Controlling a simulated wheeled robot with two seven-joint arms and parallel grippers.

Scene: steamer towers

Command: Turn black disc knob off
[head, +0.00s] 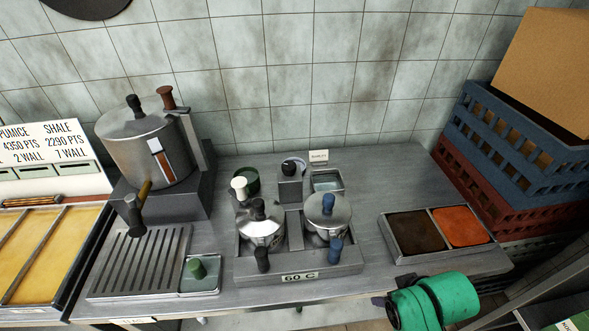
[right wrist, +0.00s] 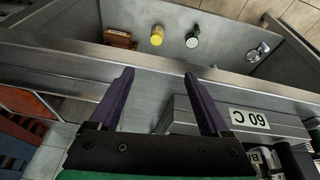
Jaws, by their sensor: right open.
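My right gripper (head: 379,301) is at the lower right in the head view, near the counter's front edge, on a green wrist. In the right wrist view its two purple fingers (right wrist: 159,75) are apart with nothing between them. A small post behind the tank carries a black rounded knob (head: 289,168). Below the counter edge, the right wrist view shows a yellow knob (right wrist: 157,35) and a dark round knob with a pale greenish face (right wrist: 192,40). I cannot tell which is the black disc knob. My left gripper is out of view.
The tank (head: 300,276), labelled 60 C, holds two lidded metal pots. A steamer pot (head: 147,147) stands at left. A drain rack (head: 137,262), a tray with brown and orange contents (head: 389,240) and stacked crates (head: 500,140) surround it. Bare counter lies right of the tank.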

